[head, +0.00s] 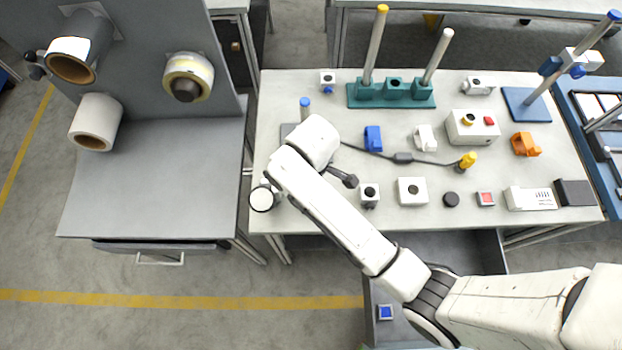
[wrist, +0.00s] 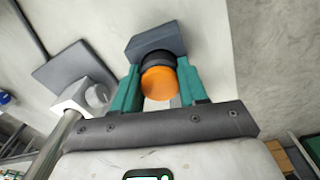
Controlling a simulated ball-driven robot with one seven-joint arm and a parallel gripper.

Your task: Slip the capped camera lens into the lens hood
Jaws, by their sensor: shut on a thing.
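In the wrist view my gripper (wrist: 158,75) has its teal fingers closed on a short round piece, black at the far end with an orange near face. This looks like the capped lens (wrist: 159,84). Directly beyond it is a dark grey block with slanted sides, perhaps the lens hood (wrist: 155,38). The lens's black end overlaps it in view; I cannot tell whether they touch or whether the lens is inside it. In the head view my arm hides the lens, and I cannot make out the fingers clearly.
A stand with a grey base plate (wrist: 75,75) and upright rod is left of my gripper in the wrist view. The pale table (head: 300,215) also holds a blue piece (head: 373,138), a white box (head: 472,127), an orange piece (head: 525,145) and a teal rod holder (head: 391,95).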

